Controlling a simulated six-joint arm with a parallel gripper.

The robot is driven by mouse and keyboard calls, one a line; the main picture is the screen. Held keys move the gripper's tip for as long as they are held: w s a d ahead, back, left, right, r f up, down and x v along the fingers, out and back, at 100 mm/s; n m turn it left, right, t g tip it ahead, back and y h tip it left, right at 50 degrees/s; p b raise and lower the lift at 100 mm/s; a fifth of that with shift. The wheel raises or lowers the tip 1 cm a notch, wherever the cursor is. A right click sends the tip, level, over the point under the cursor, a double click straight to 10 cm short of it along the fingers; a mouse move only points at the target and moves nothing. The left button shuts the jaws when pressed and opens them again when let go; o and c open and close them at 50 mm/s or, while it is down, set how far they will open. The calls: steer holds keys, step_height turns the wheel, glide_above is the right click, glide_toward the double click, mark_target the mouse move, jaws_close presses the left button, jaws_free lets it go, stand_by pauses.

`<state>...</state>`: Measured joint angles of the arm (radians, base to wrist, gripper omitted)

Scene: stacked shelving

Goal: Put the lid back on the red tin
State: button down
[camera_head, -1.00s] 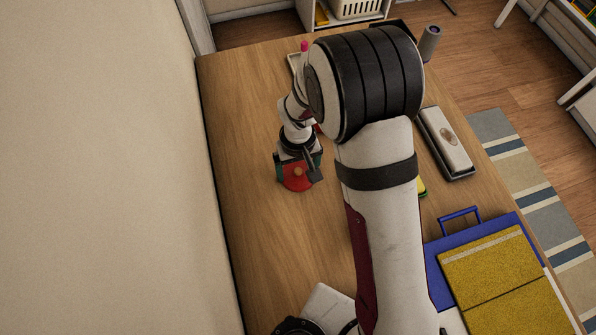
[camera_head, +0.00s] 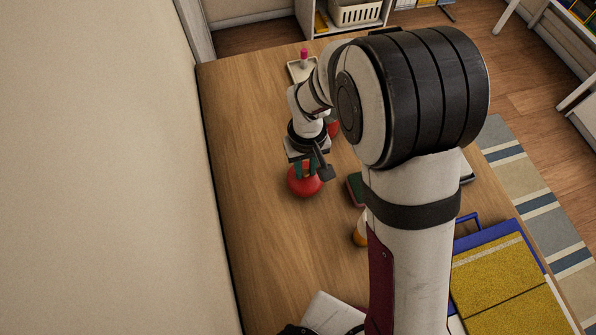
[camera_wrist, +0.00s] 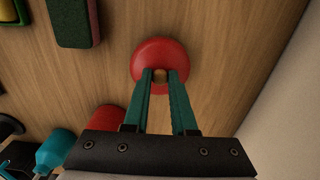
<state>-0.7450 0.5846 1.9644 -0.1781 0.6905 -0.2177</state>
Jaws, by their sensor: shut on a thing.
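The red lid (camera_head: 305,183) is a round dome with a small wooden knob, seen over the left part of the wooden table. In the wrist view the lid (camera_wrist: 158,52) is just beyond my fingertips. My gripper (camera_wrist: 160,74) has teal fingers closed on the knob from both sides. In the head view my gripper (camera_head: 306,170) points down at the lid. Whether the lid touches the table is unclear. A red rounded thing, probably the red tin (camera_head: 333,128), shows partly behind my wrist; a red cylinder (camera_wrist: 108,119) shows in the wrist view, partly covered by my gripper.
A green and red block (camera_head: 355,189) and an orange thing (camera_head: 361,230) lie right of the lid, partly hidden by my arm. A tray (camera_head: 292,73) holds a pink-topped item at the back. Yellow folders (camera_head: 505,285) lie front right. The table left of the lid is clear.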

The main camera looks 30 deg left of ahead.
steer(key=w+d+r, duration=0.3)
steer(key=d+r, duration=0.3)
steer(key=d, duration=0.3)
steer(key=w+a+f+m, duration=0.2)
steer(key=w+a, duration=1)
steer(key=w, duration=0.1)
steer(key=shift+w+a+m, duration=0.25)
steer(key=shift+w+m, duration=0.15)
steer(key=shift+f, duration=0.1)
stand_by(0.6)
steer(key=shift+c, duration=0.8)
jaws_free()
steer(key=shift+r, duration=2.25)
